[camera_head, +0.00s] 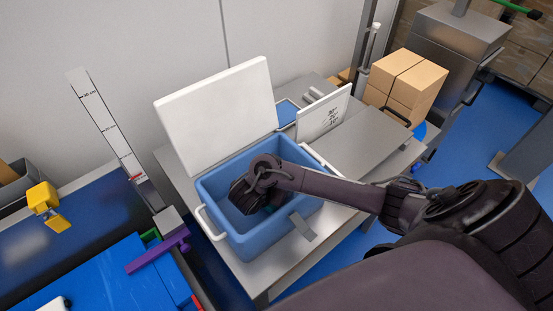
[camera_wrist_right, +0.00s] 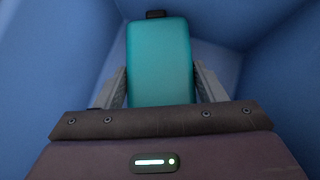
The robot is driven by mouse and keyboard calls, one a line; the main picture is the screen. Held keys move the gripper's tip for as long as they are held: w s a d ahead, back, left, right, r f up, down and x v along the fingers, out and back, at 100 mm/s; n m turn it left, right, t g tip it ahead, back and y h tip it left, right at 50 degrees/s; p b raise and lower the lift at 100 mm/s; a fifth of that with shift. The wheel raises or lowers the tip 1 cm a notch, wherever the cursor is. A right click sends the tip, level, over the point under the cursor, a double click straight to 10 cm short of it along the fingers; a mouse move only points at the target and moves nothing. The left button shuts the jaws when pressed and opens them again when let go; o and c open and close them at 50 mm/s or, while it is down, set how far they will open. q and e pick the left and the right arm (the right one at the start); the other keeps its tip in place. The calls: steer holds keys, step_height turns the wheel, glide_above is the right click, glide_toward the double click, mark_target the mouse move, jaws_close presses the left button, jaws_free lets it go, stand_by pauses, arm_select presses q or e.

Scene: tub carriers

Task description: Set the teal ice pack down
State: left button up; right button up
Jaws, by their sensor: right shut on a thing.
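The teal ice pack (camera_wrist_right: 160,62) is between the two fingers of my right gripper (camera_wrist_right: 161,88) in the right wrist view, with blue tub walls around it. My right gripper is shut on it. In the head view my right arm reaches down into the blue tub (camera_head: 262,238), and only a small bit of teal shows below the wrist. Whether the pack touches the tub floor cannot be told. My left gripper is not in view.
The tub stands on a grey metal table (camera_head: 375,140), its white lid (camera_head: 218,115) raised behind it. A white sign (camera_head: 323,117) stands to its right. Cardboard boxes (camera_head: 405,85) are at the back right. A blue bench with a purple item (camera_head: 158,250) and a yellow item (camera_head: 45,205) is at the left.

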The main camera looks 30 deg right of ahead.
steer(key=shift+f, duration=0.25)
steer(key=o, duration=1.3)
steer(key=shift+r, duration=0.2)
steer(key=p+v, duration=0.1)
steer(key=v, duration=0.1)
steer(key=p+v, duration=0.1)
steer(key=shift+r, duration=0.55)
steer(key=shift+p+v, duration=1.1)
steer(key=shift+v, duration=3.3)
steer(key=shift+s+a, duration=0.1)
